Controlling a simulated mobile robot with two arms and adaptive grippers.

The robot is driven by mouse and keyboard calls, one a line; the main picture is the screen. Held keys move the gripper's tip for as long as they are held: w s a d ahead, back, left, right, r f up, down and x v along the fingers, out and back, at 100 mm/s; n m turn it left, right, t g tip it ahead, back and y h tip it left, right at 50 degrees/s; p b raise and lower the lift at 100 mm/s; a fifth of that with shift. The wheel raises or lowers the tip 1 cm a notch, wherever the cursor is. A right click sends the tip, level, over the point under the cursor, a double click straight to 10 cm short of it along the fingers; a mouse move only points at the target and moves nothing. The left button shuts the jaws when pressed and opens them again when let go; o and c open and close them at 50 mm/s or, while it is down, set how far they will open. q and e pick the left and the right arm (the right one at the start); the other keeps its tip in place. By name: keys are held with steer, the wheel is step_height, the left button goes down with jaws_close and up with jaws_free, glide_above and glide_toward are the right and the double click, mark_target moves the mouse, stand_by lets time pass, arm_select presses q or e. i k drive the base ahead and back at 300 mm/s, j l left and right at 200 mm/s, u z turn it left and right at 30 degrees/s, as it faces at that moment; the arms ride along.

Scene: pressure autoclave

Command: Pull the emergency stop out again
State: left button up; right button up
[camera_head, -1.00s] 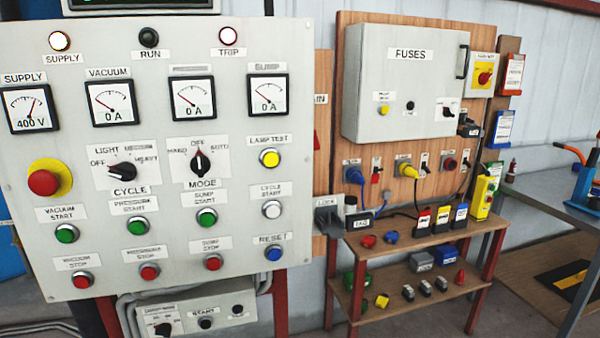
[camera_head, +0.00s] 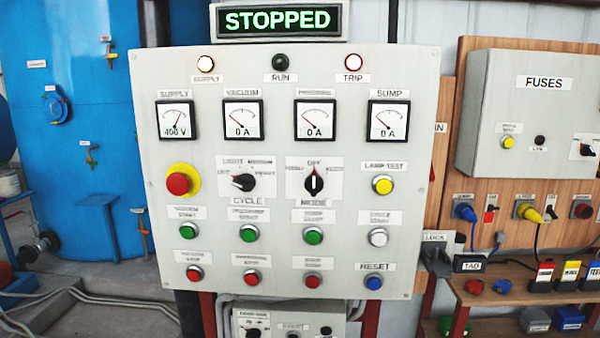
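The emergency stop is a red mushroom button (camera_head: 178,183) on a round yellow collar, at the left of the grey control panel (camera_head: 290,145). I cannot tell from this front view whether the button is pushed in or out. The sign (camera_head: 279,20) above the panel reads STOPPED in green. The SUPPLY lamp (camera_head: 206,62) and the TRIP lamp (camera_head: 353,62) look lit, and the RUN lamp (camera_head: 280,62) is dark. The supply meter (camera_head: 174,119) is deflected; the other meters point to 0 A. Neither of my grippers is in view.
A blue vessel (camera_head: 85,110) with small valves stands at the left behind the panel. A fuse box (camera_head: 535,115) and a shelf (camera_head: 480,295) with tags and locks are at the right. A smaller box (camera_head: 290,322) hangs below the panel. Grey conduits run along the floor at left.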

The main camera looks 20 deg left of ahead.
mark_target(178, 184)
steer(key=u, duration=1.3)
